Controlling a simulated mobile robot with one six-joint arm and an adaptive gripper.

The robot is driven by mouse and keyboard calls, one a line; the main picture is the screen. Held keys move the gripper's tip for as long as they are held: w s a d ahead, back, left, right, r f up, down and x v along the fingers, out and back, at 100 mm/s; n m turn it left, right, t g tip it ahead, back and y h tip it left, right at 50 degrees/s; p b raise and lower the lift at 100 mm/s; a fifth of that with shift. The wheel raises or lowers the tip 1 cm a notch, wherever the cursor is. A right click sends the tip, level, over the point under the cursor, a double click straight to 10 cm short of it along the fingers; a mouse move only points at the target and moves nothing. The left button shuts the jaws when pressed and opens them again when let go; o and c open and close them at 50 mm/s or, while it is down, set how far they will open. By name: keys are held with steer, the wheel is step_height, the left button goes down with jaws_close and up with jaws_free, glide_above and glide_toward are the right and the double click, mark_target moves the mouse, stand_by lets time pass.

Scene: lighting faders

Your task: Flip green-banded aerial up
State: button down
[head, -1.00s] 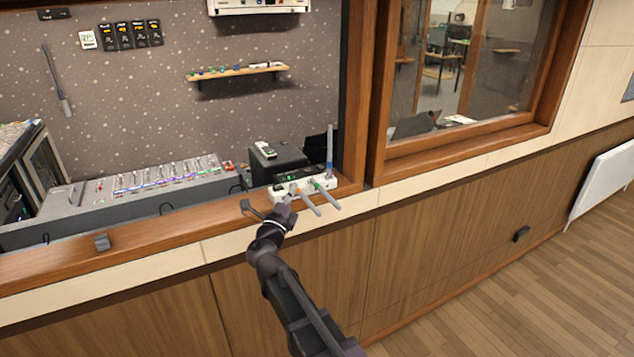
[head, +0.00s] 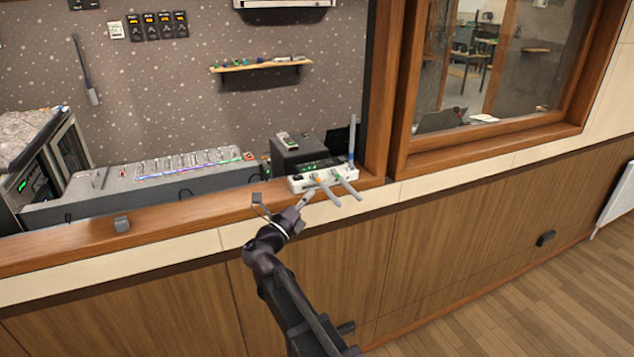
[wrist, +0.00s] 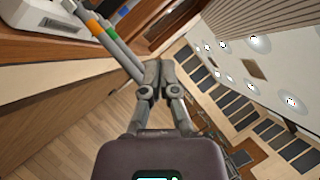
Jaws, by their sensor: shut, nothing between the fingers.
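A white box (head: 296,186) with aerials stands on the wooden ledge. The green-banded aerial (head: 348,187) is folded down, sloping out over the front edge of the ledge; its green band (wrist: 110,34) shows in the wrist view. An orange-banded aerial (head: 328,194) is folded down to its left, roughly parallel. A blue-banded aerial (head: 352,138) stands upright at the box's right end. My gripper (head: 309,195) is shut and empty, left of the folded aerials. In the wrist view its fingertips (wrist: 160,66) are close to the aerial shafts; I cannot tell whether they touch.
A dark box (head: 297,153) stands behind the white box, and a mixing desk (head: 90,195) lies to the left. The window post (head: 381,90) rises close to the right. The space in front of the panelled wall (head: 450,245) is clear.

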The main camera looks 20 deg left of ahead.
step_height(320, 180, up, 5)
steer(key=p, duration=0.5)
glide_above(347, 185)
steer(key=a, duration=0.3)
steer(key=shift+d+f, duration=0.1)
steer(key=shift+f, duration=0.05)
